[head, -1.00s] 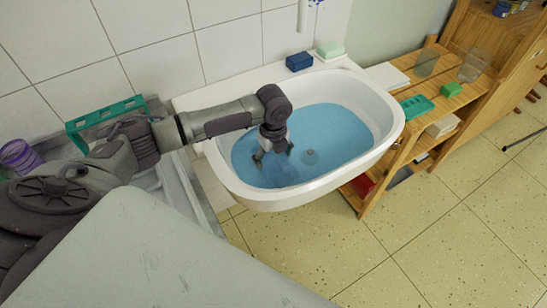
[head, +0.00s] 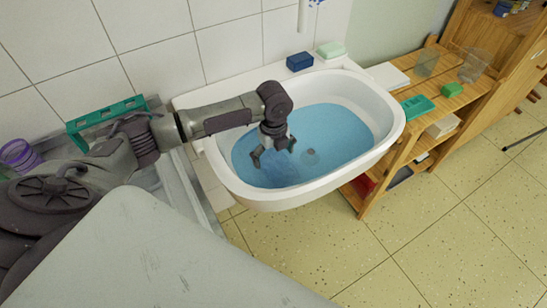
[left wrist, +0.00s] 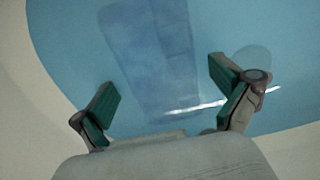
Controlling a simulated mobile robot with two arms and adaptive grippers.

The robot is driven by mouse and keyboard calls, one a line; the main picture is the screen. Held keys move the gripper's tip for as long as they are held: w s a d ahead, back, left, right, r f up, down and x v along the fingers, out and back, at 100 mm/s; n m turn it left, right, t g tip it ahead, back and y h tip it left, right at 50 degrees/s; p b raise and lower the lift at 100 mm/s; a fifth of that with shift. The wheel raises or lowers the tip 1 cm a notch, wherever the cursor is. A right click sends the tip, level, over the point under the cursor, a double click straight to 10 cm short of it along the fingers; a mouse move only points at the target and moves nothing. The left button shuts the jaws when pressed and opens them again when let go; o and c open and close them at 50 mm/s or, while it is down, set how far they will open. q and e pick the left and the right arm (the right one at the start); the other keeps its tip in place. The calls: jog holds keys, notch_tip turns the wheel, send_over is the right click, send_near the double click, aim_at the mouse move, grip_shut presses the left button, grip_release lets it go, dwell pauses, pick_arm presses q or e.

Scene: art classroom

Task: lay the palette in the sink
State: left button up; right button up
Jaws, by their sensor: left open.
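The white sink (head: 389,135) holds blue water. My left gripper (head: 274,155) is over the basin in the head view, fingers pointing down. It also shows in the left wrist view (left wrist: 165,110), with its two green-padded fingers spread apart and nothing visibly held between them. Blue water (left wrist: 205,30) and a darker band show beyond the fingers. A bright streak lies between them; I cannot tell if it is a reflection or an object. I cannot make out a palette for certain in the basin. My right gripper is not in view.
A blue block (head: 299,61) and a pale green bar (head: 330,49) sit on the sink's back ledge. A wooden shelf (head: 470,95) at right holds a teal tray (head: 417,106), a green block (head: 452,90) and clear cups. A green rack (head: 106,120) stands at left.

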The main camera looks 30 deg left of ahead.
aim_at(274, 163)
pick_arm(q)
notch_tip(274, 163, up, 11)
jog(key=shift+p, duration=0.3)
dwell(0.4)
